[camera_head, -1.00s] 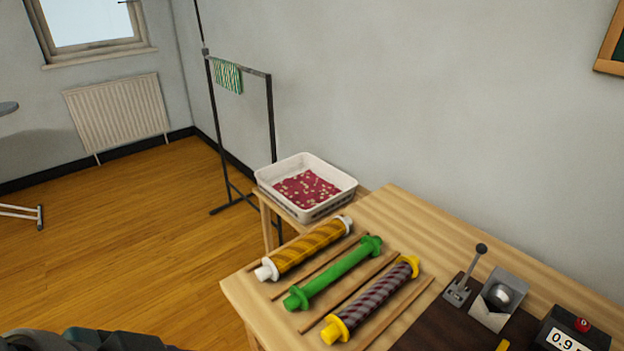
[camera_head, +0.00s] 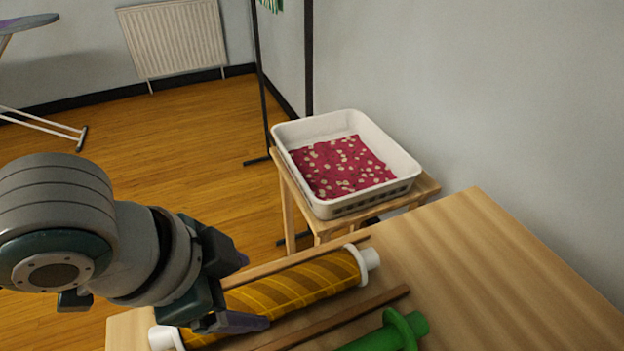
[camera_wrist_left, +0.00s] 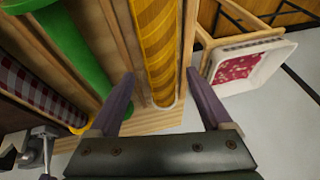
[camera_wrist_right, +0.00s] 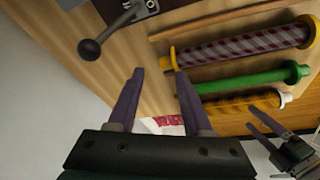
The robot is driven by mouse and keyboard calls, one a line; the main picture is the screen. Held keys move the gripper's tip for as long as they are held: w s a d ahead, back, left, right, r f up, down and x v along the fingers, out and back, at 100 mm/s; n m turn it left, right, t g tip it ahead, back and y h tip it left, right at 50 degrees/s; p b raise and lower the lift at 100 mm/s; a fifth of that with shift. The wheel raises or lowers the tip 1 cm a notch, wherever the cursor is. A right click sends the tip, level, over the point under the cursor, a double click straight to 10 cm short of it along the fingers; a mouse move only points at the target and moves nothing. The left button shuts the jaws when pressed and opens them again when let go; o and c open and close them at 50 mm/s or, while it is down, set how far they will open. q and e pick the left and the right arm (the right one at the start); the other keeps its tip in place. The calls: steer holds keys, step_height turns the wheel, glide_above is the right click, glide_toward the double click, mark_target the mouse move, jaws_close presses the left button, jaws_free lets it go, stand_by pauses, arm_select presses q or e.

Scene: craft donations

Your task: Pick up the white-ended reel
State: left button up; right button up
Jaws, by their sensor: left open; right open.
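The white-ended reel (camera_head: 300,285) lies on the wooden table, wound with gold striped cloth, with white knobs at both ends. It also shows in the left wrist view (camera_wrist_left: 156,40) and the right wrist view (camera_wrist_right: 235,108). My left gripper (camera_head: 257,291) is open and hangs over the reel, partly hiding its middle and near part. In the left wrist view the reel appears between the spread fingers (camera_wrist_left: 159,78); I cannot tell whether they touch it. My right gripper (camera_wrist_right: 160,75) is open and empty, seen only in its wrist view.
A green reel (camera_head: 380,336) lies beside it, beyond a wooden strip (camera_head: 345,318). A checked reel with yellow ends (camera_wrist_right: 245,44) lies farther over, near a black-knobbed lever (camera_wrist_right: 108,30). A white basket (camera_head: 400,160) holding red spotted cloth stands on a small stand behind the table.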

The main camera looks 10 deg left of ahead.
mark_target(262, 295)
arm_select(q)
steer(key=shift+x, duration=0.95)
steer(key=b+x, duration=0.2)
steer(key=x, duration=0.3)
steer(key=shift+f, duration=0.1)
jaws_close()
